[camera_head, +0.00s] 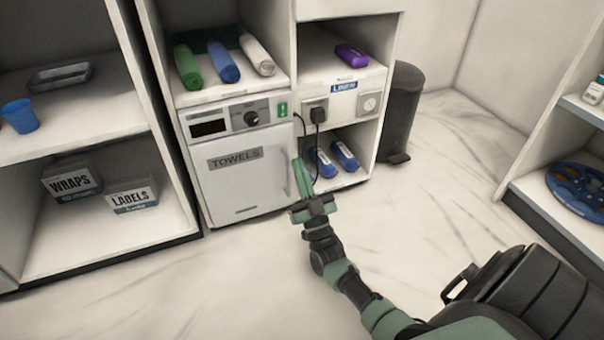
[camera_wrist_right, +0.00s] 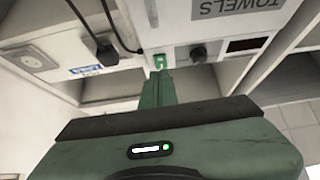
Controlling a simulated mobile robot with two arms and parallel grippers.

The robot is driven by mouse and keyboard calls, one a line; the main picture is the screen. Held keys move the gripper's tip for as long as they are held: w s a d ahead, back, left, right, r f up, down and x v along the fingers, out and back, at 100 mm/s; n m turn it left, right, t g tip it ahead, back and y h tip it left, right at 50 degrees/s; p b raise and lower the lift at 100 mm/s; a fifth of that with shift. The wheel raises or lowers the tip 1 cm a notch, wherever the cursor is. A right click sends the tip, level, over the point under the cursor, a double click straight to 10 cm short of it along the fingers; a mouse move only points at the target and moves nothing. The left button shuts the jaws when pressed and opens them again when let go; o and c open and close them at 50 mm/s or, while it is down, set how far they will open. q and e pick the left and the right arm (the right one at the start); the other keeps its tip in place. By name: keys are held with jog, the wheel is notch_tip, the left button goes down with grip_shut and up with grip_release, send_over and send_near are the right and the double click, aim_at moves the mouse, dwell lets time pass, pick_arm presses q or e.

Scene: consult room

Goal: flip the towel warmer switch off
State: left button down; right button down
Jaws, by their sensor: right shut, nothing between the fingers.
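The towel warmer (camera_head: 240,178) is a white cabinet unit with a door labelled TOWELS, a dark display and a black knob (camera_head: 251,118). Its switch (camera_head: 282,109) is a small green plate with a pale mark, right of the knob. In the wrist view, which is upside down, the switch (camera_wrist_right: 160,62) shows just beyond my fingertips. My right gripper (camera_head: 299,162) is shut and empty, its green fingers pointing up in front of the door's right edge, below the switch in the picture. Contact with the switch cannot be made out. My left gripper is not in view.
A black plug and cord (camera_head: 317,115) hang in a socket right of the switch. Rolled towels (camera_head: 222,62) lie on the shelf above. Blue rolls (camera_head: 344,155) lie on the lower right shelf. A dark bin (camera_head: 402,105) stands at right. The floor in front is clear.

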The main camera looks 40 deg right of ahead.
jog(key=shift+s+a+f, duration=0.2)
jog(key=shift+s+f, duration=0.45)
jog(key=shift+f, duration=0.25)
